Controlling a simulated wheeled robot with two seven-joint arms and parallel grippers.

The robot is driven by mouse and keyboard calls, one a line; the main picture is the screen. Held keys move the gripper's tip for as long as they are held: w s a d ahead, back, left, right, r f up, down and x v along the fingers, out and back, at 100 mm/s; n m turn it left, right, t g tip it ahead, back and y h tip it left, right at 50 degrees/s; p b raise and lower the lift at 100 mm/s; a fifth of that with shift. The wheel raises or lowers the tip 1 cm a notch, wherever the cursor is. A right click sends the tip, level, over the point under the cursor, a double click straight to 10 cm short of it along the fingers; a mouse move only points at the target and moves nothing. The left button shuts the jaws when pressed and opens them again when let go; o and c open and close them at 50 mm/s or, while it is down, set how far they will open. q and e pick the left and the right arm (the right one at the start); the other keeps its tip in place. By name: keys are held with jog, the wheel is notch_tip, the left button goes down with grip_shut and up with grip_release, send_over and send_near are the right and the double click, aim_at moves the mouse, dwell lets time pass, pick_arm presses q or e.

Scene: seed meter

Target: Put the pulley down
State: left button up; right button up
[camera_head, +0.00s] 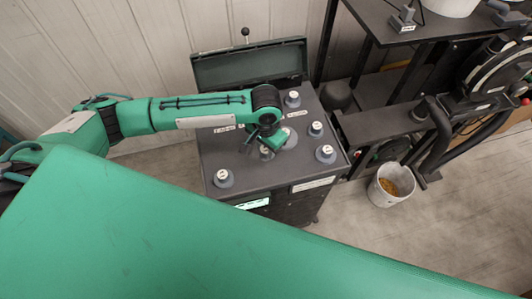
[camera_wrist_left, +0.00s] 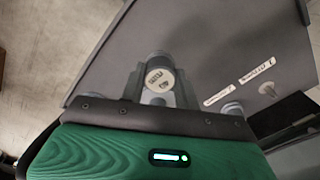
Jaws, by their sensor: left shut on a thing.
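My left gripper (camera_head: 266,141) reaches in from the left over the dark bench top (camera_head: 240,182). It is shut on a small grey pulley (camera_head: 266,153) with a white labelled cap, partly hidden under the gripper in the head view. In the left wrist view the pulley (camera_wrist_left: 159,76) shows its cap just beyond the gripper's dark front edge. I cannot tell whether the pulley touches the bench top. A flat grey disc (camera_head: 289,138) lies beside the gripper. My right gripper is not in view.
Several similar capped pieces stand on the bench, at the front left (camera_head: 223,178), the right (camera_head: 325,153) and the back (camera_head: 292,99). A raised lid (camera_head: 215,70) stands behind. A black machine frame (camera_head: 375,124) and a white bucket (camera_head: 391,184) are at right.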

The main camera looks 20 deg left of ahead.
pick_arm(q)
jog(key=shift+f, duration=0.7)
notch_tip(320, 180, down, 3)
jog(key=shift+f+p, duration=0.2)
jog(key=shift+p, duration=0.25)
jog(key=shift+f, duration=0.35)
jog(key=o, duration=1)
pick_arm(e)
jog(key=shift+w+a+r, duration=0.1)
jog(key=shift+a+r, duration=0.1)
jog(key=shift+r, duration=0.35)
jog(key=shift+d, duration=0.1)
